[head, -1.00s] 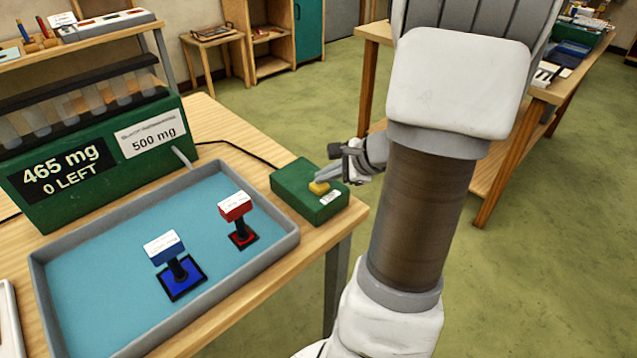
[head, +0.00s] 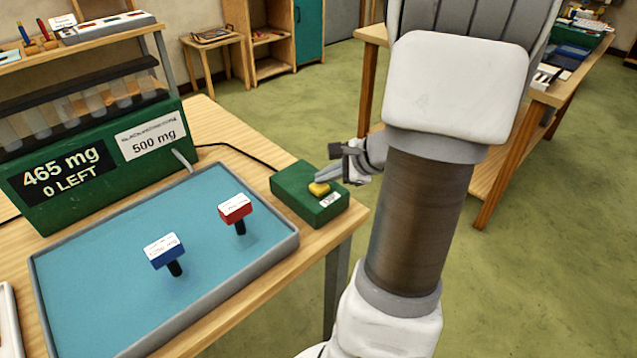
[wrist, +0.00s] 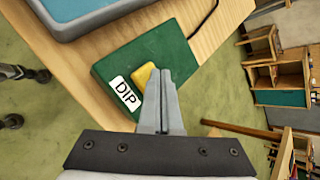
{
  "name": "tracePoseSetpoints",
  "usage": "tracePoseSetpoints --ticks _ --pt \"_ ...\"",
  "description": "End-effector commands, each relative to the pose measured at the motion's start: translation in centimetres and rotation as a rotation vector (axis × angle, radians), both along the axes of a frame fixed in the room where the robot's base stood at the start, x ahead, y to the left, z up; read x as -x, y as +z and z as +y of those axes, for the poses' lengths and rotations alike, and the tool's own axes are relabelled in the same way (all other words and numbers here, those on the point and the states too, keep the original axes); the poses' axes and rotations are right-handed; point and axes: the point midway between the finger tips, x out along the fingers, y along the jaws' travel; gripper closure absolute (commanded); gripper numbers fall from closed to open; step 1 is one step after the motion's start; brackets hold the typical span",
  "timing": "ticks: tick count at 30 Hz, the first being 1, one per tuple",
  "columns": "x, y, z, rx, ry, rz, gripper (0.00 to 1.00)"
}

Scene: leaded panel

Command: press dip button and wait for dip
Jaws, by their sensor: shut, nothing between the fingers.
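The green dip box (head: 296,186) sits at the right corner of the wooden table, with a yellow button (head: 319,188) and a white DIP label on top. My gripper (head: 322,179) is shut and empty, its fingertips at the button; I cannot tell whether they touch it. In the wrist view the shut fingers (wrist: 161,72) lie beside the yellow button (wrist: 146,76). The grey tray (head: 226,280) holds blue liquid. A blue-topped stand (head: 165,250) and a red-topped stand (head: 235,208) rise from it; their bases are hidden under the liquid.
A green dispenser (head: 150,170) behind the tray reads 465 mg, 0 LEFT, beside a 500 mg sign. A black cable runs from the dip box. A second wooden table (head: 490,180) stands at the right, with open green floor between.

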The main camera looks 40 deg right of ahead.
Motion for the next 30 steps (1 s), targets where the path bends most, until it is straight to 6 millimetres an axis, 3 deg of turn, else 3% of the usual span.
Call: tracePoseSetpoints --ticks 18,30 --pt "0.0 5.8 0.0 0.001 0.0 -0.001 1.0" --pt "0.0 6.0 0.0 0.0 -0.001 -0.001 1.0"
